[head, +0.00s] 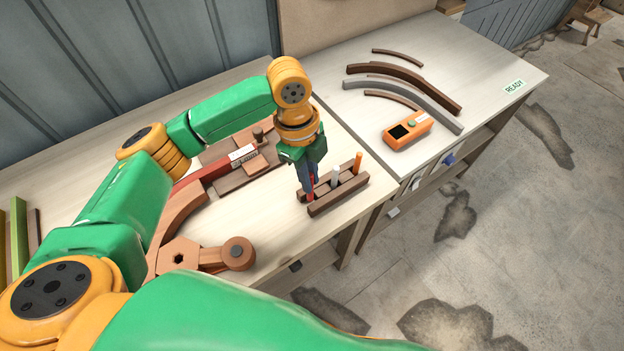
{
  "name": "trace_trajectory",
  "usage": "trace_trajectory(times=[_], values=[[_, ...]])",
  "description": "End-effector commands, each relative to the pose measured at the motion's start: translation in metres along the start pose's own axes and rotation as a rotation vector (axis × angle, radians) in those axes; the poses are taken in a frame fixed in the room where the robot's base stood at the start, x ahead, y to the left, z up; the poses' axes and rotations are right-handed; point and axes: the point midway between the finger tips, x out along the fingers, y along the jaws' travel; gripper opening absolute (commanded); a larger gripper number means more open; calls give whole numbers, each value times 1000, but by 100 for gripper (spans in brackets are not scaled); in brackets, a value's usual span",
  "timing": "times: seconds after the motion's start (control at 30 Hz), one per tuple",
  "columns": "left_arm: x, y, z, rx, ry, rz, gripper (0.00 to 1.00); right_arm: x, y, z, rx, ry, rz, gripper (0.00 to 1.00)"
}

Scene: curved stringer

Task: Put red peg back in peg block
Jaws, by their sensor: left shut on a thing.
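The brown wooden peg block (338,197) lies near the front right edge of the left table. A white peg (335,176) and an orange peg (358,162) stand upright in it. My left gripper (309,188) points down over the left end of the block and is shut on the red peg (312,182). Only a thin strip of the red peg shows beside the fingers. I cannot tell whether its lower end is inside a hole. My right gripper is not in view.
A wooden fixture (240,168) and a curved wooden piece (183,215) lie left of the block. A wooden arm with a round knob (237,253) is near the front edge. The right table holds curved strips (430,85) and an orange device (407,130).

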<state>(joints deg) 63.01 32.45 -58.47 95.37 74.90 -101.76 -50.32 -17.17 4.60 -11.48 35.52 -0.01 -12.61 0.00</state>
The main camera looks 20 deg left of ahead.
Motion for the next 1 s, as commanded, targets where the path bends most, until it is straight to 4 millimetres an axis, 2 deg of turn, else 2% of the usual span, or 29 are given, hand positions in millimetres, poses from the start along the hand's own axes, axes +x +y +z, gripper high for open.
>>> trace_trajectory(times=[0.2,0.37,0.7,0.73,0.8,0.83,1.0], values=[[20,-14,10,0,0,4,0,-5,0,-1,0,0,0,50],[44,-13,14,3,1,2,0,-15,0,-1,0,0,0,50],[50,-13,14,3,1,0,0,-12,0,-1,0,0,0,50],[50,-13,14,3,1,-1,22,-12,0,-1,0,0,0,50],[50,-14,14,3,1,-1,41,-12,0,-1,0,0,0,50],[50,-14,14,3,1,-1,47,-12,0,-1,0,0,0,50],[50,-13,14,3,1,-1,47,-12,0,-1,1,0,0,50]])
